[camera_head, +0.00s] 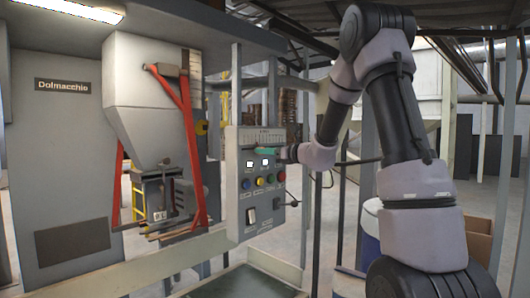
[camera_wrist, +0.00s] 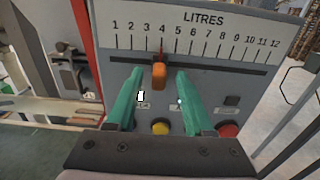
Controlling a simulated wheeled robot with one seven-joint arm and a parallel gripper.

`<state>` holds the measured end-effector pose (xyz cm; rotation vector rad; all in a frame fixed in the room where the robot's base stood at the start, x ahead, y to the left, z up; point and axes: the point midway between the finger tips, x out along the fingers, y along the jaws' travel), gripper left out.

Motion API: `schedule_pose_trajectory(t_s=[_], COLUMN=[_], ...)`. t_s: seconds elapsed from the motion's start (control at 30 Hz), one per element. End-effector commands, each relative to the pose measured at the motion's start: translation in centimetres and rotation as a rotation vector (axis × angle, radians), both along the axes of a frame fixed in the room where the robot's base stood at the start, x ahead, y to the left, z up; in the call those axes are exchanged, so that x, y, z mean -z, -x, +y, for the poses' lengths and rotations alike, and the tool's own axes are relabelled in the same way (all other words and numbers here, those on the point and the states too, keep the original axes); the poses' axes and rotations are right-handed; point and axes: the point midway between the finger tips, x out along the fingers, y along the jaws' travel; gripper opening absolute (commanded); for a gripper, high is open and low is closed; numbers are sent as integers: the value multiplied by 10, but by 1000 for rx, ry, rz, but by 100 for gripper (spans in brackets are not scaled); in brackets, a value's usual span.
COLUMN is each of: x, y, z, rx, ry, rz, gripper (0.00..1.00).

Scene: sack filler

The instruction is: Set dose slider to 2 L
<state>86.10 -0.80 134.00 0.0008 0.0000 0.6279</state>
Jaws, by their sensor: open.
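The dose slider has an orange knob (camera_wrist: 159,78) on a dark horizontal slot (camera_wrist: 225,67) under a scale marked LITRES (camera_wrist: 203,18), numbered 1 to 12. Its red pointer stands at the 4 mark. My gripper (camera_wrist: 159,73) is open, with one green finger on each side of the knob. Gaps show between the knob and both fingers, so neither seems to touch it. In the head view, my gripper (camera_head: 268,151) is at the upper part of the grey control panel (camera_head: 235,205), and the knob cannot be made out there.
Below the slot are a yellow button (camera_wrist: 160,128) and a red button (camera_wrist: 228,130), close to my fingers. In the head view, a black lever (camera_head: 288,203) sticks out from the panel's lower right. The hopper (camera_head: 145,90) with red struts stands to the left.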

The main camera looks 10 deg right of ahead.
Motion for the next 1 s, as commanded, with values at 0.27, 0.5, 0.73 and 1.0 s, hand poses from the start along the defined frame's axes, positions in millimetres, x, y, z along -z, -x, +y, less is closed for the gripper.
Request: schedule_pose_trajectory(t_s=[0.27, 0.5, 0.73, 1.0], x=[0, 0, 0, 0], y=[-5, -5, -5, -5], z=[4, 4, 4, 4], rx=[0, 0, 0, 0], ry=[1, 0, 1, 1], rz=[1, 0, -1, -1], gripper=[52, 0, 0, 0])
